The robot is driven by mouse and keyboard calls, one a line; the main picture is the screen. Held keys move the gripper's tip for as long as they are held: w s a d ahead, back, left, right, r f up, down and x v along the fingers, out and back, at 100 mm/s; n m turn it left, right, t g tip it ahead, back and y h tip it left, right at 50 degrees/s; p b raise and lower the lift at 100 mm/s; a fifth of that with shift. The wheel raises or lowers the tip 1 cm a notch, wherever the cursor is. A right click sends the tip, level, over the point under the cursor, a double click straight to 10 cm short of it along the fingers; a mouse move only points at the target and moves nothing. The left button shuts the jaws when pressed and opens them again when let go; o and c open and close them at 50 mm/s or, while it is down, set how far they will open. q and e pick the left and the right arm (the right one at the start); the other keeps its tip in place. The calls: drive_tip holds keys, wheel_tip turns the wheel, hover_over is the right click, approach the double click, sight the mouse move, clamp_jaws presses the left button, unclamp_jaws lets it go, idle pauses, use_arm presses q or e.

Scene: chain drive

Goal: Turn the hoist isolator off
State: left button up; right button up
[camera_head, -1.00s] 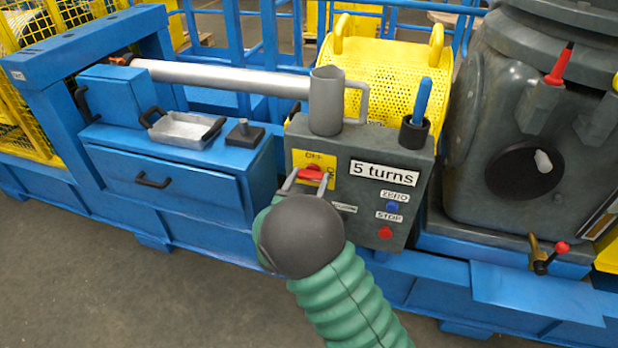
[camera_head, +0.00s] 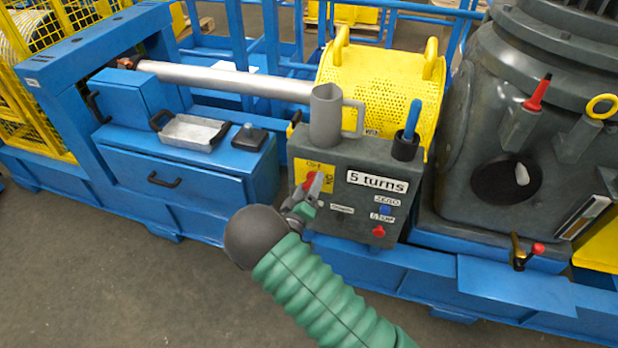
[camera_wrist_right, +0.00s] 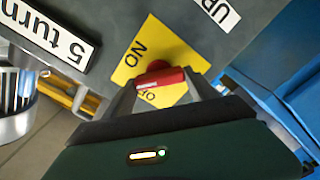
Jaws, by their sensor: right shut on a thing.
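The hoist isolator is a red rotary handle (camera_head: 311,182) on a yellow plate (camera_head: 300,172) with ON and OFF lettering, on the front of the grey control box (camera_head: 345,220). My right gripper (camera_head: 312,190) is shut on the red handle and partly hides it in the head view. In the right wrist view the red handle (camera_wrist_right: 160,77) lies between the two fingers of my right gripper (camera_wrist_right: 158,88), below the word ON on the yellow plate (camera_wrist_right: 150,50). The OFF lettering is partly covered by the handle and gripper. My left gripper is not in view.
The box carries a "5 turns" label (camera_head: 377,181), a blue button (camera_head: 385,210) and a red stop button (camera_head: 378,231). A grey mug (camera_head: 325,115) and a black holder with a blue handle (camera_head: 406,145) stand on top. A metal tray (camera_head: 190,132) sits to the left.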

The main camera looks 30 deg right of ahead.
drive_tip(key=n+p, duration=0.1)
drive_tip(key=n, duration=0.1)
drive_tip(key=n+p, duration=0.1)
drive_tip(key=n, duration=0.1)
drive_tip(key=shift+a+f+n+p, duration=0.15)
drive_tip(key=shift+n+p, duration=0.15)
drive_tip(key=shift+p, duration=0.05)
drive_tip(key=shift+f+n+p, duration=0.2)
drive_tip(key=shift+n+p, duration=0.4)
drive_tip(key=shift+n, duration=1.1)
drive_tip(key=shift+f, duration=0.1)
drive_tip(key=o, duration=1.1)
drive_tip(key=shift+o, duration=1.3)
drive_tip(key=shift+w, duration=0.1)
drive_tip(key=shift+r, duration=0.2)
